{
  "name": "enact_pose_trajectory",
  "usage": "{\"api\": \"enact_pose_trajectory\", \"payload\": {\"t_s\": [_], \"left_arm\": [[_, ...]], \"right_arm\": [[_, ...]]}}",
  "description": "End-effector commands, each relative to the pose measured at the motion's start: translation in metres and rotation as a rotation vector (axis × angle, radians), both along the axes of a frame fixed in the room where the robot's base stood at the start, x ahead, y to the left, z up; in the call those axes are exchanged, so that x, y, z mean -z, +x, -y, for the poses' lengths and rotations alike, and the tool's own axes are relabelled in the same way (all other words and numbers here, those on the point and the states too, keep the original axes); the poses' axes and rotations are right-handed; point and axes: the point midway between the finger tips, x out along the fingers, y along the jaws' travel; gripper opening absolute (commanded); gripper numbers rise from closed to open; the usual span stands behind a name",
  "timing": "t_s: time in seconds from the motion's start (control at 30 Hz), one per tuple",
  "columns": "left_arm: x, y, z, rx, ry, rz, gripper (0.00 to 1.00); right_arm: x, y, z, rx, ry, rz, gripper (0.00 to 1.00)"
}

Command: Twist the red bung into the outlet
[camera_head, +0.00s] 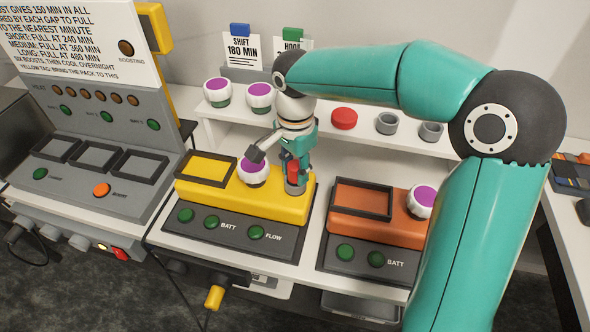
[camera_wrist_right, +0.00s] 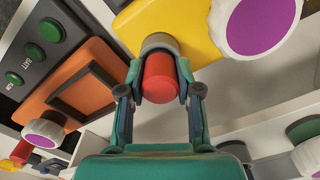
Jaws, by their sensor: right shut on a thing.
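The red bung (camera_head: 294,173) is upright between the fingers of my right gripper (camera_head: 290,165), which is shut on it. The grey outlet (camera_head: 296,189) is a short round collar on the right end of the yellow unit (camera_head: 270,203). The bung is in line with the outlet and appears to meet its mouth; how deep it sits I cannot tell. In the right wrist view the red bung (camera_wrist_right: 160,78) lies between both fingers, with the grey outlet collar (camera_wrist_right: 160,43) right beyond it. My left gripper is in neither view.
A white knob with a purple top (camera_head: 253,172) stands close left of my gripper. An orange unit (camera_head: 348,225) stands to the right. The shelf behind holds a red cap (camera_head: 344,118) and grey cups (camera_head: 387,123). My right arm covers the right side.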

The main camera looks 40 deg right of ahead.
Motion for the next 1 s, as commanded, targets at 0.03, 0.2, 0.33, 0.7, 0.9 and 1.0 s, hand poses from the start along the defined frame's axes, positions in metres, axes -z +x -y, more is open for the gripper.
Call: {"api": "enact_pose_trajectory", "payload": {"t_s": [0.03, 0.2, 0.33, 0.7, 0.9, 1.0], "left_arm": [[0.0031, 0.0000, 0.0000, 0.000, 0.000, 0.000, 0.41], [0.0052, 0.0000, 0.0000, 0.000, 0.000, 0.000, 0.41], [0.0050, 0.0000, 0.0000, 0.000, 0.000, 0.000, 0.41], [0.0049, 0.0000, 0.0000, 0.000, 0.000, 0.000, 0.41], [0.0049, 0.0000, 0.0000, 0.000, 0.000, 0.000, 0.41], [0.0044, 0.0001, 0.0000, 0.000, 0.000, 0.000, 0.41]], "right_arm": [[0.0012, 0.0002, 0.0003, 0.068, -0.001, 0.002, 0.00], [0.0004, 0.0001, 0.0003, 0.234, -0.001, 0.001, 0.00], [-0.0003, 0.0000, 0.0003, 0.260, -0.001, 0.000, 0.00], [-0.0001, -0.0001, 0.0002, 0.257, -0.001, 0.000, 0.63], [0.0000, 0.0000, 0.0001, 0.256, 0.000, 0.000, 0.63], [-0.0024, 0.0002, 0.0001, 0.256, 0.000, 0.001, 0.63]]}}
